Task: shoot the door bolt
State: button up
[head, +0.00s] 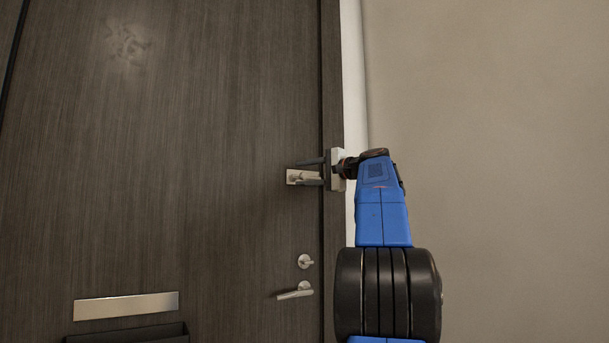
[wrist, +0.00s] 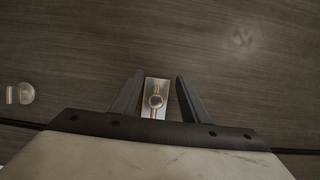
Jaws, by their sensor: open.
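The door bolt (head: 303,177) is a small metal plate with a rod and a round knob, mounted near the right edge of the dark wood door (head: 200,120). In the wrist view the bolt (wrist: 156,97) shows between my two fingers, with its knob near the middle. My gripper (head: 312,172) is open, its fingers pointing left at the bolt from the frame side. In the wrist view my gripper (wrist: 154,92) has a finger on each side of the plate, with a gap on both sides. Whether either finger touches the knob cannot be told.
Below the bolt are a round lock (head: 305,261) and a lever handle (head: 296,291). A metal mail slot (head: 126,305) is at lower left, with a dark box (head: 130,335) under it. A bare wall (head: 490,130) fills the right side.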

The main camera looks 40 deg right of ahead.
jog(key=shift+c, duration=0.6)
jog(key=shift+r, duration=0.1)
grip_shut()
dwell(0.7)
jog(key=shift+o, duration=0.6)
grip_release()
jog(key=s+a, duration=0.2)
jog(key=s, duration=2)
jog(key=shift+s, duration=0.15)
jog(key=shift+d, duration=0.1)
